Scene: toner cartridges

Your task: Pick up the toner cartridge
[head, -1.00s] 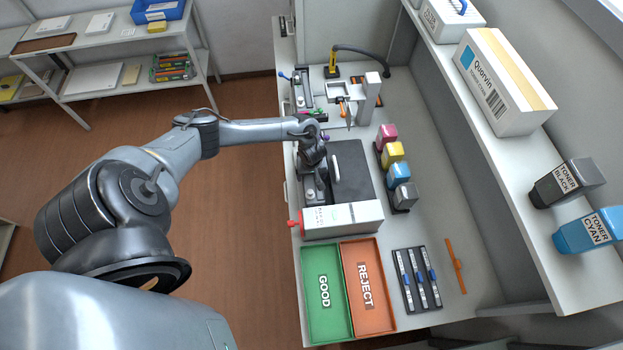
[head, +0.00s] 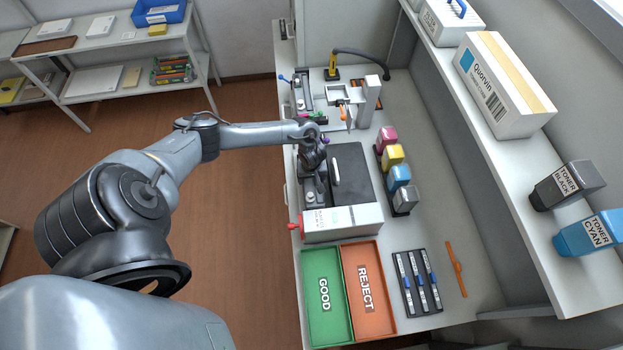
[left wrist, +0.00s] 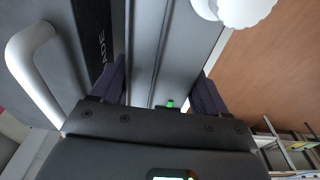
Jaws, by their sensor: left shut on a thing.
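A long grey toner cartridge (left wrist: 160,45) runs between the two dark finger pads of my left gripper (left wrist: 158,88) in the left wrist view. A small green spot shows near its lower end. My left gripper (head: 316,172) is shut on it in the head view, at the left side of a dark-topped machine (head: 352,172). The gripper and wrist hide most of the cartridge there, and I cannot tell whether it is lifted off its seat. My right gripper is not in view.
A green GOOD tray (head: 311,340) and an orange REJECT tray (head: 386,322) lie in front of the machine. Colored toner bottles (head: 393,155) stand to its right. A white handle (left wrist: 30,70) and a white round part (left wrist: 240,8) are close to the gripper.

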